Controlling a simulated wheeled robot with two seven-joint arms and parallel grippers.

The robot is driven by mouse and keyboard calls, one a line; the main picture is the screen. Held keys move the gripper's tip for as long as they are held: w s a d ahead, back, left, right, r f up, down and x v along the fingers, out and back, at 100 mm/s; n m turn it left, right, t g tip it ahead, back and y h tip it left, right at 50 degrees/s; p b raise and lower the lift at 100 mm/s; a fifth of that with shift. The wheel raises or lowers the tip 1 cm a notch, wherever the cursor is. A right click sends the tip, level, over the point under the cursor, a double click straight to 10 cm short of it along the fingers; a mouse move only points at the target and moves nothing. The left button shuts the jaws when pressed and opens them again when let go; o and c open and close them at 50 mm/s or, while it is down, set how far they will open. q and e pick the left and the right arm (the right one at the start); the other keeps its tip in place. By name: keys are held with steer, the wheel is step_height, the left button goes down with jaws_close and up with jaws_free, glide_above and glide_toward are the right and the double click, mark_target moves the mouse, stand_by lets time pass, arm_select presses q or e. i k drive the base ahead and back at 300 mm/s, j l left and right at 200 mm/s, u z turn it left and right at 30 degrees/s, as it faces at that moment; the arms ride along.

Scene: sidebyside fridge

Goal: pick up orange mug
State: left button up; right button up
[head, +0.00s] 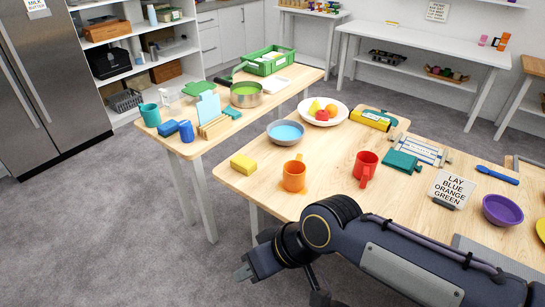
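The orange mug (293,177) stands upright near the front left edge of the wooden table (335,158), with an orange patch at its foot that may be a coaster. My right arm comes in from the right across the table's front. My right gripper (243,272) hangs over the floor, below and left of the mug and apart from it. Its fingers are dark and small here, so I cannot tell whether they are open. My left gripper is not in view.
A yellow sponge (243,164), a blue bowl (285,133) and a red mug (365,167) stand around the orange mug. A sign (452,190) and a purple bowl (502,210) are further right. A second table with a pot (246,97) stands behind left.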

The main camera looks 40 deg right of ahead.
mark_target(294, 171)
steer(key=i+j+z, duration=0.15)
steer(key=i, duration=0.95)
steer(key=i+z, duration=0.45)
steer(key=z, duration=0.25)
steer(key=i+z, duration=0.45)
steer(key=z, duration=0.25)
steer(key=i+z, duration=0.1)
steer(key=z, duration=0.25)
steer(key=i+z, duration=0.15)
steer(key=z, duration=0.2)
